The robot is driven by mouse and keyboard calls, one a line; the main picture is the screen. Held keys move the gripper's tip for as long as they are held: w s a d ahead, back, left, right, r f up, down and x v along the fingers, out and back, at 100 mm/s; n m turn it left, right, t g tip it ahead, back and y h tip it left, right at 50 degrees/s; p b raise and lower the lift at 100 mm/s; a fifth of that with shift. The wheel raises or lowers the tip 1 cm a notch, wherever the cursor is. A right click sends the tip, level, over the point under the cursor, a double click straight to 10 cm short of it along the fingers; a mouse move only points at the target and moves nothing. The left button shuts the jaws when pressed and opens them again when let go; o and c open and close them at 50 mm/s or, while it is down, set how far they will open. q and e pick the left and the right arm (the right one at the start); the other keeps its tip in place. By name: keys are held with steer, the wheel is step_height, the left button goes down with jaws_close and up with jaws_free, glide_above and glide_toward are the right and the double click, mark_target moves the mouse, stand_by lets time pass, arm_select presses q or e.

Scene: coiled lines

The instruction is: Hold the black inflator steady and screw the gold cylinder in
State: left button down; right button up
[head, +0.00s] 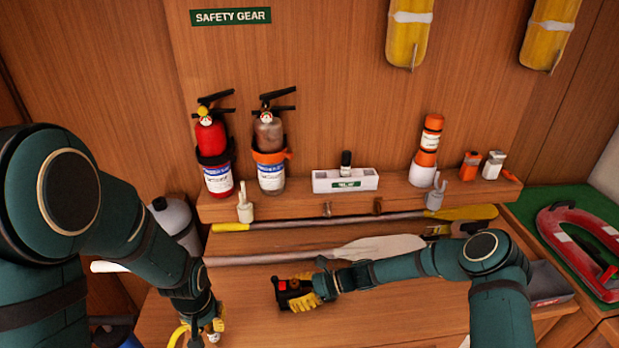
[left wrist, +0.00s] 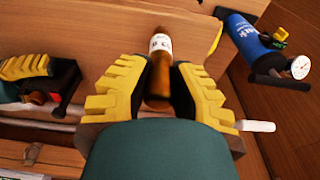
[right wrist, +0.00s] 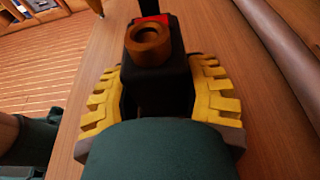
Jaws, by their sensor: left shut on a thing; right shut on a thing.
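My right gripper (head: 306,291) is shut on the black inflator (head: 292,287), above the wooden bench. In the right wrist view the inflator's black body (right wrist: 152,80) stands between the yellow fingers, with a round brown-gold threaded opening and a red patch showing. My left gripper (head: 200,332) is low, to the left of the inflator. In the left wrist view it is shut on the gold cylinder (left wrist: 158,75), which has a white label. The cylinder and inflator are apart. The cylinder is mostly hidden in the head view.
Two fire extinguishers, one red (head: 212,150) and one grey (head: 269,150), stand on the back shelf. Oars (head: 300,255) lie behind my right gripper. A grey tray (head: 548,285) is at the right. A blue cylinder with a gauge (left wrist: 255,45) shows in the left wrist view.

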arm_select(q)
steer(key=w+d+r+m, duration=0.2)
steer(key=w+d+r, duration=0.45)
steer(key=d, duration=0.35)
steer(key=w+d+r+m, duration=0.3)
steer(key=w+d+r, duration=0.2)
steer(key=d+r, duration=0.35)
step_height(320, 180, down, 6)
steer(key=shift+d, duration=0.4)
steer(key=shift+s+f+h, duration=0.1)
steer(key=shift+f+h, duration=0.2)
steer(key=shift+f, duration=0.35)
stand_by(0.7)
